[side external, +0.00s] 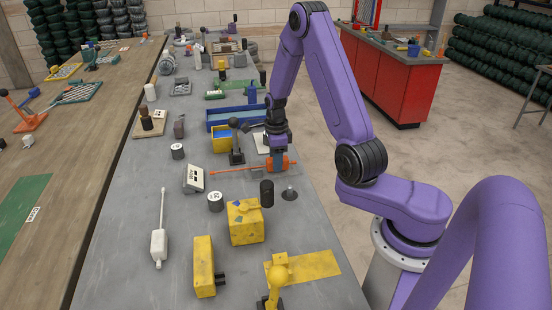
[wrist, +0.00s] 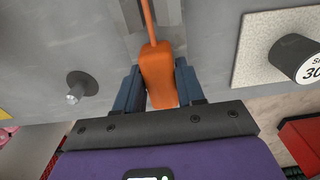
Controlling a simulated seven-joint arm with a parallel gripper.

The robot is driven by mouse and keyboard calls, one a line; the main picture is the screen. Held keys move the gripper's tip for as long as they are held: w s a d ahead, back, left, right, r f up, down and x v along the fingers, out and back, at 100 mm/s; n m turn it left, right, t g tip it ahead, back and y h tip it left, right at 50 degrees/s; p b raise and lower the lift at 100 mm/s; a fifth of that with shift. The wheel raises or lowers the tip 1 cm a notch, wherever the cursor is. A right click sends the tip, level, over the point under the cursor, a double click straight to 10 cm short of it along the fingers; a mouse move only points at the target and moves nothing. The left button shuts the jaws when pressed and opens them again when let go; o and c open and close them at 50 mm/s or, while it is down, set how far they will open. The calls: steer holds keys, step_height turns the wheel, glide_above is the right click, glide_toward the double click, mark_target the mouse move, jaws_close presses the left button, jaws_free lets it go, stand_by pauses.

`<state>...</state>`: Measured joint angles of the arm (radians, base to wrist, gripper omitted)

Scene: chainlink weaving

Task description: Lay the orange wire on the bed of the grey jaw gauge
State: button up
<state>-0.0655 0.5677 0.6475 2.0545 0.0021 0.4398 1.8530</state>
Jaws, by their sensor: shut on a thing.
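The orange wire (side external: 235,169) is a thin straight rod with a thicker orange block (side external: 291,161) at its right end. My gripper (side external: 279,163) is shut on that block, with the rod pointing left over the grey bench. In the wrist view, the block (wrist: 158,72) sits between my two blue fingers (wrist: 158,88), and the rod (wrist: 149,20) runs off the top edge. Whether the wire touches the bench is unclear. A small grey device with a pale face (side external: 193,178) stands near the rod's left tip. I cannot tell for certain whether it is the grey jaw gauge.
A yellow block (side external: 245,225) and a black cylinder (side external: 267,194) stand in front of the wire. A dark disc with a pin (side external: 290,194) is nearby. Yellow and blue bins (side external: 222,145) stand behind. A white wire-like piece (side external: 159,245) lies front left, with bare bench around it.

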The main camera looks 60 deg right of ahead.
steer(key=shift+f, duration=0.35)
steer(key=o, duration=1.2)
steer(key=shift+r, duration=0.1)
step_height(320, 180, up, 17)
steer(key=shift+r, duration=0.1)
steer(key=s+a+r+n, duration=0.1)
steer(key=s+a+n, duration=0.2)
steer(key=a+n, duration=0.55)
steer(key=s+a+n, duration=0.2)
steer(key=a+n, duration=0.6)
steer(key=n, duration=0.2)
steer(key=s+a+n, duration=0.2)
steer(key=s+n, duration=0.8)
steer(key=s+a+f+n, duration=0.1)
steer(key=s+a+n, duration=0.1)
steer(key=s+n, duration=0.9)
steer(key=shift+s, duration=0.25)
